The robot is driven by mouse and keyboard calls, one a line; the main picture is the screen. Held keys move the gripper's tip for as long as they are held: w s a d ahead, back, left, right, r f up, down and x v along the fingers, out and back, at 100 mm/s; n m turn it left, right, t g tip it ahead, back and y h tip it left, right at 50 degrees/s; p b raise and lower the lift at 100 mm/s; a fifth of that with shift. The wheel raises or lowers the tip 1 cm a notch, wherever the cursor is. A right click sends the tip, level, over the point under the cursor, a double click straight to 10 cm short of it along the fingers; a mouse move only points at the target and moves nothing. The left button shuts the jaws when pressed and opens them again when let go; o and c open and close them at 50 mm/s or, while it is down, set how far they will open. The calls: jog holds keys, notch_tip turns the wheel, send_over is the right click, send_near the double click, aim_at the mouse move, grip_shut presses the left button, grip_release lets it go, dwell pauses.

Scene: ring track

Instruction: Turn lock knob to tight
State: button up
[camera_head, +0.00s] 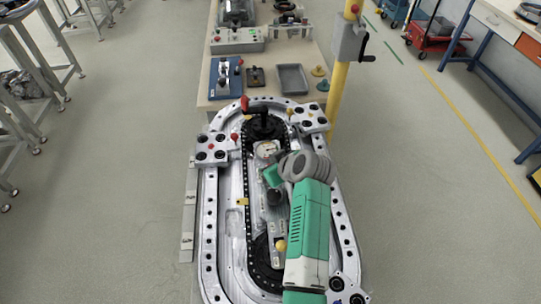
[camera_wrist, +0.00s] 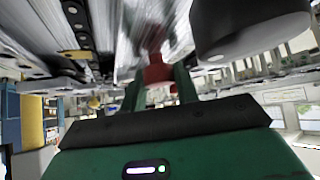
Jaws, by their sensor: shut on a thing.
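My gripper (camera_head: 272,177) is low over the middle of the ring track (camera_head: 209,232), pointing left from the end of my green arm. In the wrist view, its two dark green fingers (camera_wrist: 158,88) close from both sides on a red knob (camera_wrist: 156,72), which appears to be the lock knob. A pale, blurred part lies behind the knob. In the head view the knob is hidden by my gripper, and I cannot read any tight mark.
A round gauge (camera_head: 267,149) sits just beyond my gripper, with a black handwheel (camera_head: 263,125) and a red-tipped lever (camera_head: 244,103) farther back. A yellow knob (camera_head: 281,245) lies nearer. A yellow post (camera_head: 338,95) stands behind right.

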jog(key=m+h+p, duration=0.1)
jog(key=m+t+h+p, duration=0.1)
jog(key=m+p, duration=0.1)
jog(key=m+h+p, duration=0.2)
jog(key=shift+a+r+t, duration=0.1)
jog(key=shift+r+t, duration=0.15)
jog(key=shift+t, duration=0.15)
jog(key=m+h+p, duration=0.1)
jog(key=m, duration=0.1)
jog(key=shift+f+m+h, duration=0.15)
jog(key=shift+m+h, duration=0.25)
jog(key=shift+f+m+h, duration=0.1)
jog(key=shift+m+h, duration=0.8)
jog(key=shift+m, duration=0.5)
jog(key=o, duration=1)
jog(key=shift+c, duration=0.2)
